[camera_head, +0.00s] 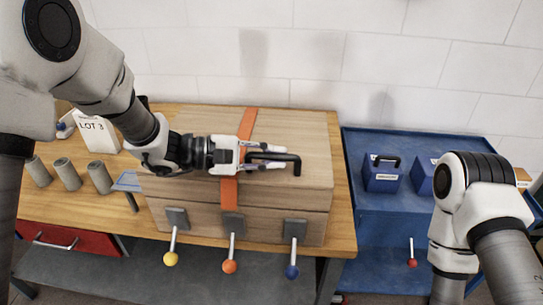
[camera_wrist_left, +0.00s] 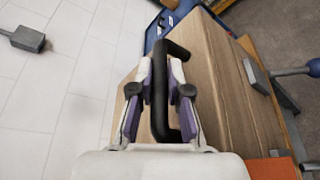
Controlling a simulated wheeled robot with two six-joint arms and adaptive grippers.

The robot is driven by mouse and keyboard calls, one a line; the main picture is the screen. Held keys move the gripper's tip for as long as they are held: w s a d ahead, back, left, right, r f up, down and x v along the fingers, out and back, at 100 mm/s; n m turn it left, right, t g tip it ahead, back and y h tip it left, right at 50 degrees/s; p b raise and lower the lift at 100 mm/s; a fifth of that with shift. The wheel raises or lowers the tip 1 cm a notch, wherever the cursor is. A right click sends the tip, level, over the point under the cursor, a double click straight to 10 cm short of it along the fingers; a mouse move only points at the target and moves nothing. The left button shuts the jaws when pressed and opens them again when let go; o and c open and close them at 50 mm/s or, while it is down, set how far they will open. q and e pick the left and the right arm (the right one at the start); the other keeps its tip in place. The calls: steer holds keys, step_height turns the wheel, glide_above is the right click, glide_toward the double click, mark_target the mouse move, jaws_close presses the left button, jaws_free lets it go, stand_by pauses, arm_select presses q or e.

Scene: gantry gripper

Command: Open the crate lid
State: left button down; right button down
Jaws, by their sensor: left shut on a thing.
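The wooden crate (camera_head: 190,220) stands on the workbench with its lid (camera_head: 310,135) down on it. An orange strap (camera_head: 250,122) runs across the lid and down the front. A black bar handle (camera_head: 292,158) is on the lid; it also shows in the left wrist view (camera_wrist_left: 186,112). My left gripper (camera_head: 268,158) is shut on the handle, its fingers on both sides of the bar. Three latches on the crate's front have levers hanging down, with a yellow knob (camera_head: 171,259), an orange knob (camera_head: 229,266) and a blue knob (camera_head: 291,272). My right gripper is out of view.
Several grey cylinders (camera_head: 68,174) and a "LOT 3" sign (camera_head: 95,132) stand left of the crate. A blue cart (camera_head: 365,220) with blue boxes (camera_head: 381,176) is on the right. A tiled wall (camera_head: 320,60) stands behind the bench (camera_head: 342,200).

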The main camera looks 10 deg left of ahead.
arm_select(q)
steer(key=w+r+n+g+p, duration=0.1)
steer(key=w+r+n+p, duration=0.2)
steer(key=w+r+p, duration=0.7)
step_height(320, 180, up, 3)
steer(key=shift+w+r+g+y+p, duration=0.15)
steer(key=shift+w+g+y+p, duration=0.2)
steer(key=shift+w, duration=0.35)
steer(key=c, duration=1.3)
jaws_free()
steer(key=shift+d, duration=0.1)
steer(key=shift+o, duration=0.8)
steer(key=shift+w+d, duration=0.1)
steer(key=shift+d, duration=0.05)
